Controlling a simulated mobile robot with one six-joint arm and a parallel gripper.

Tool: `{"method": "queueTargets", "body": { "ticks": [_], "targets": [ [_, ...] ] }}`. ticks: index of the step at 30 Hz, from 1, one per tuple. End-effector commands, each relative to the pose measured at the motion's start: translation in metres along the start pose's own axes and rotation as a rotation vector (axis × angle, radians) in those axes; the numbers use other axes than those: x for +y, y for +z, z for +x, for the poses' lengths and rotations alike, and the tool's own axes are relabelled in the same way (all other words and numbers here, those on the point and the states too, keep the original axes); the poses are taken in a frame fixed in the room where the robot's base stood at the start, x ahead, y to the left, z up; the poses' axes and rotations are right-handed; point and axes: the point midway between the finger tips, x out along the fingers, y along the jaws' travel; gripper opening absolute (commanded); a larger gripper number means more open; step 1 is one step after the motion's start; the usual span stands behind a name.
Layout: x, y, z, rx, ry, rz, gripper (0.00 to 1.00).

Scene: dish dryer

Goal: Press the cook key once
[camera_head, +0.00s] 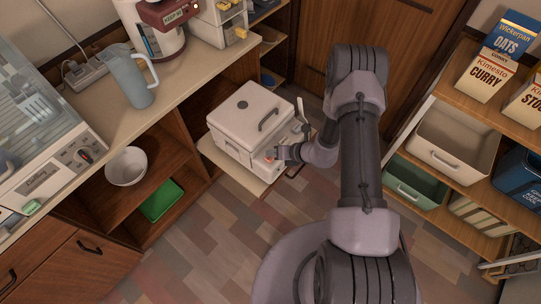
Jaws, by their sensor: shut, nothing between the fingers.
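The white rice cooker (237,123) stands on a pull-out board in the middle of the view, lid shut, with a grey handle on top. My gripper (275,153) is shut and empty, with its tip right at the cooker's lower front side. A small orange-red spot (268,159) shows beside the fingertips. I cannot tell whether the fingers touch the cooker. The cook key is not clearly seen; the gripper partly covers that part of the front.
A white paddle-like item (301,107) stands at the cooker's right side. The pull-out board (226,166) sticks out from the wooden cabinet. The counter at left holds a jug (137,80) and a dish dryer (40,140). Shelves with boxes and bins stand at right. The floor in front is clear.

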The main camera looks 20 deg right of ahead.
Motion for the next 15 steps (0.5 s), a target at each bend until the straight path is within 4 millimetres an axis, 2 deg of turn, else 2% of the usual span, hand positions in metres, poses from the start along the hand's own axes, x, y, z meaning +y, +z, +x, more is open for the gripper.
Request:
{"method": "queueTargets", "body": {
  "ticks": [15],
  "targets": [
    [-0.0035, -0.0037, 0.0048, 0.001, 0.0, 0.0, 0.0]
  ]
}}
